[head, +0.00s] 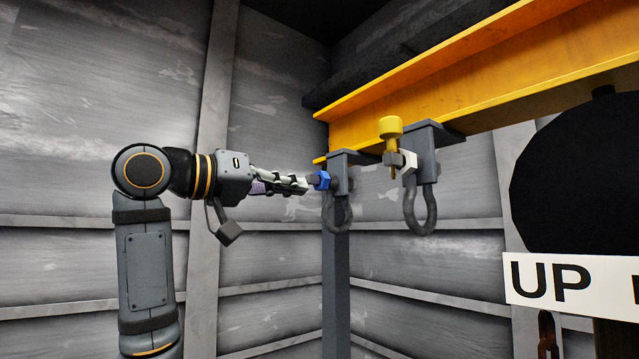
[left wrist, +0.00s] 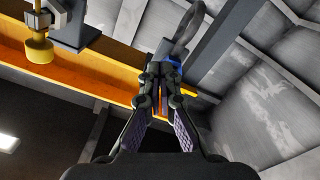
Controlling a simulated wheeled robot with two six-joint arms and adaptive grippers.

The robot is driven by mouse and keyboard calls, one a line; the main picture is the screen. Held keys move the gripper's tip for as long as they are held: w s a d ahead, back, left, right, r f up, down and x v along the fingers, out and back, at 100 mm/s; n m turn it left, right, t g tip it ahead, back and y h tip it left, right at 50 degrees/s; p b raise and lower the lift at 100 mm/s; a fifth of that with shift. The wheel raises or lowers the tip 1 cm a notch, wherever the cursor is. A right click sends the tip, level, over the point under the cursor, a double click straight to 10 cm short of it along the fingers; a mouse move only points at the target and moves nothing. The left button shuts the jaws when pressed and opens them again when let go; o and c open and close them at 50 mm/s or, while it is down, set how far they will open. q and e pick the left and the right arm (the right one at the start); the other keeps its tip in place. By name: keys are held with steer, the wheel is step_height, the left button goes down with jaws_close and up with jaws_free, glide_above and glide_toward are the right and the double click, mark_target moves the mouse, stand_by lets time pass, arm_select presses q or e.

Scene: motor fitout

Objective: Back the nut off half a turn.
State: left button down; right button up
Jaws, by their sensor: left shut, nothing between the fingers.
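A blue nut (head: 321,180) sits on the side of the left grey shackle bracket (head: 340,172) under the orange beam. My left gripper (head: 304,184) comes in level from the left, with its fingertips just left of the blue nut. A short dark piece shows between the fingertips and the nut; I cannot tell whether they touch. In the left wrist view my left gripper (left wrist: 160,72) has its fingers together and empty, and the blue nut (left wrist: 175,62) is mostly hidden behind them. My right gripper is out of view.
The orange beam (head: 430,75) runs overhead. A second bracket (head: 426,150) to the right carries a yellow knobbed pin (head: 390,128) and a pale nut (head: 408,162). A white "UP" sign (head: 560,281) hangs at the right. Free room lies below the shackles.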

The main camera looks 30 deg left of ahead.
mark_target(326, 194)
arm_select(q)
steer(key=a+f+m+t+b, duration=0.2)
steer(key=a+m+b, duration=0.2)
steer(key=m+b, duration=0.15)
steer(key=f+p+x, duration=0.1)
steer(key=p+x, duration=0.1)
steer(key=x, duration=0.5)
steer(key=shift+w+h, duration=0.3)
steer(key=shift+w, duration=0.1)
steer(key=shift+a, duration=0.15)
steer(key=shift+r+p, duration=0.35)
steer(key=shift+p, duration=0.1)
steer(key=shift+d+f+t, duration=0.1)
steer(key=shift+d+t, duration=0.1)
steer(key=shift+t, duration=0.1)
steer(key=shift+s+d, duration=0.3)
steer(key=shift+d, duration=0.35)
